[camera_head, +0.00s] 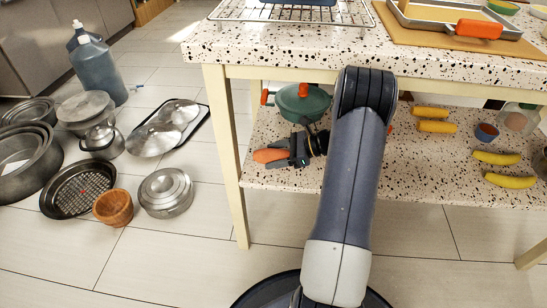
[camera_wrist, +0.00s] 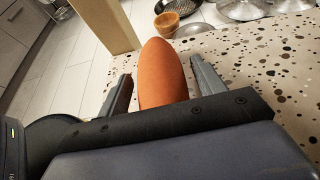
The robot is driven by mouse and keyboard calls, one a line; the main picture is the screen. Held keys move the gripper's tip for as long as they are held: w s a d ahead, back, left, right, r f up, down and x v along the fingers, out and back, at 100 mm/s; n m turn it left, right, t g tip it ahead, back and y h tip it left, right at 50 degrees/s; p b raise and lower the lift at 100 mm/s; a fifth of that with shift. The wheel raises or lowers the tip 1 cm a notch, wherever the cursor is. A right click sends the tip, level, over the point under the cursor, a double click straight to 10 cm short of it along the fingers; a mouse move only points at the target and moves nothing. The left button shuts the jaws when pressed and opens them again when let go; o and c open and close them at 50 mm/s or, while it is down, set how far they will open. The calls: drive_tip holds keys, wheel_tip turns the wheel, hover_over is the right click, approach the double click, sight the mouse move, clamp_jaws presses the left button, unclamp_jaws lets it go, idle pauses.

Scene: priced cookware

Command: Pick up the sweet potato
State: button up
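The orange sweet potato (camera_head: 268,155) lies on the speckled lower shelf (camera_head: 345,181) near its left end. In the wrist view the sweet potato (camera_wrist: 163,72) points away from me, between the two fingers of my gripper (camera_wrist: 160,68). My gripper (camera_head: 287,153) is open around the sweet potato's near end in the head view. That near end is hidden by the gripper body.
A green pot (camera_head: 302,103) with orange handles stands behind my gripper on the shelf. A table leg (camera_head: 223,150) rises at the shelf's left end. Corn (camera_head: 434,127) and bananas (camera_head: 508,181) lie further right. Several pans and a wooden bowl (camera_head: 113,207) are on the floor at left.

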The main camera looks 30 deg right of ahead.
drive_tip(key=c, duration=1.1)
drive_tip(key=shift+r, duration=0.1)
